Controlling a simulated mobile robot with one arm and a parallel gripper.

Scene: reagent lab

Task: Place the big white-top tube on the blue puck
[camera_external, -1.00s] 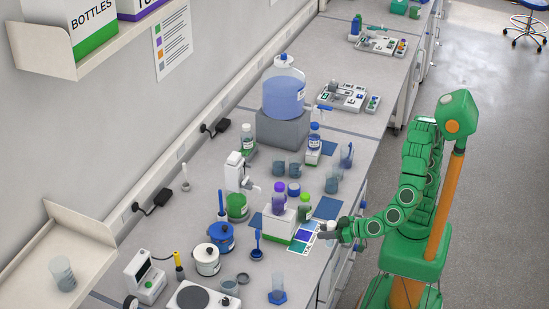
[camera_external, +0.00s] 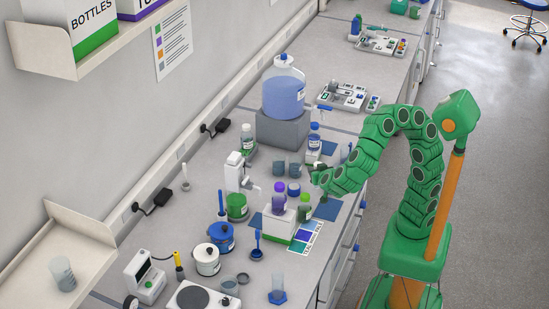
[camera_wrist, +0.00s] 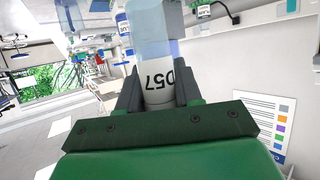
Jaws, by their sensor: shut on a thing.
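My gripper (camera_external: 318,178) is over the bench among the glassware, right of the beakers. The tube is too small and covered to make out clearly in the external view. A small round blue piece (camera_external: 293,189) on the bench, left of my gripper, looks like the blue puck. It stands apart from the gripper.
A purple-capped bottle (camera_external: 279,196) stands on a white and green block (camera_external: 280,227), with a green bottle (camera_external: 304,207) beside it. Beakers (camera_external: 279,168) and a blue-capped bottle (camera_external: 314,140) are close behind. A blue mat (camera_external: 327,209) lies bare at the bench's right edge.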

